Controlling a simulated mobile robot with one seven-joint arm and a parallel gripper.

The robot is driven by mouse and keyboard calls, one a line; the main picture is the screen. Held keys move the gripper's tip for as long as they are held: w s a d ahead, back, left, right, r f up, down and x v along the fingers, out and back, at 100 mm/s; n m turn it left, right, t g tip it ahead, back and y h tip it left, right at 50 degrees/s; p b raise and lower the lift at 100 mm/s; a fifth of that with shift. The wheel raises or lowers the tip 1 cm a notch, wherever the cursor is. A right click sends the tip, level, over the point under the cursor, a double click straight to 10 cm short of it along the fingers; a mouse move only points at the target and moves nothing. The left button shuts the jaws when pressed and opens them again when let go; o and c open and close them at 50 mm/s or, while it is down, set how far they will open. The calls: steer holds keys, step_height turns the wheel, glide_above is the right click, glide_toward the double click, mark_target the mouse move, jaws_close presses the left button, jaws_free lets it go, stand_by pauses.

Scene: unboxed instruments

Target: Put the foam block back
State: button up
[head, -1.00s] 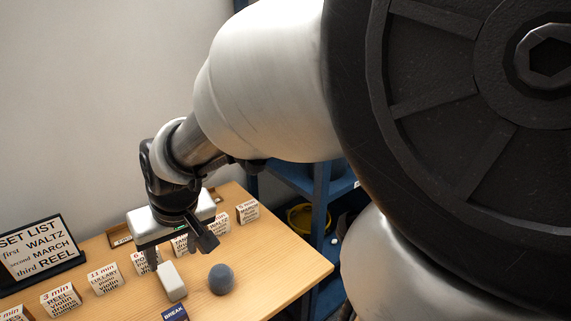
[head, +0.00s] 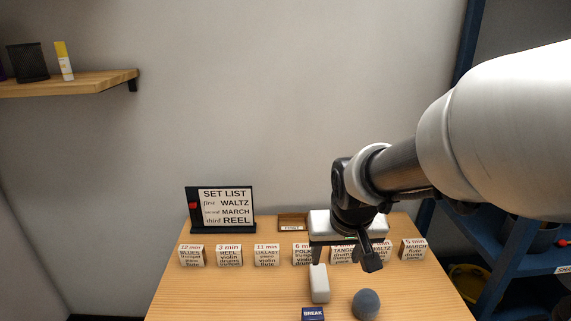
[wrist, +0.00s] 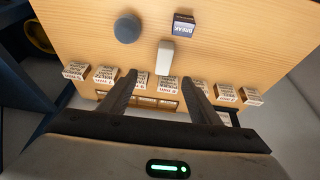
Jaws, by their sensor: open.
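A white block (head: 319,284), which looks like the foam block, stands on the wooden table (head: 240,295) in front of the row of cards. It also shows in the wrist view (wrist: 164,57), just beyond the fingertips and roughly between their lines. My gripper (head: 344,258) is open and empty, above the row of cards; its parted fingers show in the wrist view (wrist: 161,78). In the head view its left finger ends just behind the block's top, and contact cannot be told. My gripper hides part of some cards.
A dark grey ball (head: 366,304) and a blue BREAK box (head: 313,314) sit near the block. Several labelled cards, such as the REEL card (head: 228,255), stand in a row. A SET LIST sign (head: 222,208) and a wooden holder (head: 292,222) are behind. Blue shelving (head: 500,262) stands right.

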mark_target(320, 280)
steer(key=b+x, duration=0.2)
steer(key=x, duration=0.4)
steer(key=a+b+x, duration=0.1)
steer(key=b+x, duration=0.1)
steer(key=x, duration=0.5)
steer(key=w+b+x, duration=0.1)
steer(key=b+x, duration=0.1)
steer(key=x, duration=0.5)
steer(key=shift+a, duration=0.15)
steer(key=c, duration=1.2)
step_height(320, 280, up, 9)
steer(key=p, duration=0.3)
steer(key=s+d+p+v, duration=0.1)
steer(key=d+p+v, duration=0.2)
steer(key=p+v, duration=1.1)
steer(key=p, duration=0.7)
steer(key=shift+r, duration=0.15)
